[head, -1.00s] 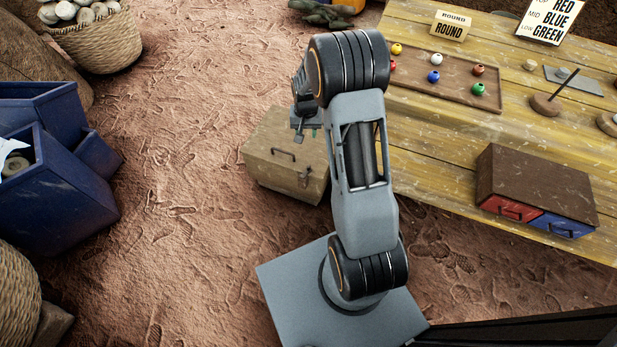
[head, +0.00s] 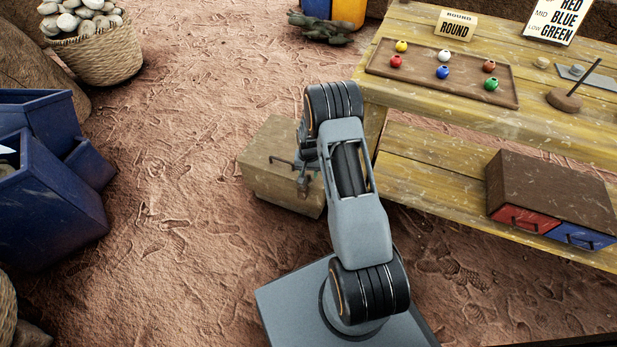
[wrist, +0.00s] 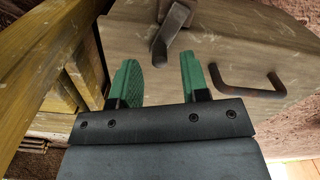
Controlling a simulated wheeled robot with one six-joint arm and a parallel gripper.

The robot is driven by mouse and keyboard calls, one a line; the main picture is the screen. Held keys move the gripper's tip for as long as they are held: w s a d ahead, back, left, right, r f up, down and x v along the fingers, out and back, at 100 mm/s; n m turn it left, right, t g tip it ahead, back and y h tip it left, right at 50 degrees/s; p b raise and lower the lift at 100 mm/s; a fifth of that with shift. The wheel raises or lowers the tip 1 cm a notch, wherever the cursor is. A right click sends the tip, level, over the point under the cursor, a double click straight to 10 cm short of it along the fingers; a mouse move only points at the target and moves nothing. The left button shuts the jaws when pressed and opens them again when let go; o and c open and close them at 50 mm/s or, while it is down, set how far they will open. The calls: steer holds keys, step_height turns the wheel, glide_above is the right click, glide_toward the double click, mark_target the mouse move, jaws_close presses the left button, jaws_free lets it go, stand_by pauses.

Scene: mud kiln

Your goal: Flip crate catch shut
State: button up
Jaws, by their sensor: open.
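The wooden crate (head: 258,182) stands on the ground left of the bench in the head view. It also shows in the wrist view (wrist: 225,50). Its dark metal catch (wrist: 172,28) is at the top of the wrist view, with its lower end just beyond and between my fingertips, apart from them. A dark bar handle (wrist: 250,88) is right of the catch on the same face. My gripper (wrist: 158,78), with green finger pads, is open and empty in front of this face. In the head view my gripper (head: 304,180) and arm hide the catch.
The yellow wooden bench (head: 425,165) stands close on the right, and its planks (wrist: 45,65) fill the left of the wrist view. A drawer box (head: 555,190) is on its lower shelf. Blue bins (head: 50,200) stand left, with open ground between.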

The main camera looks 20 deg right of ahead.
steer(key=shift+f, duration=0.85)
steer(key=shift+c, duration=0.2)
jaws_close()
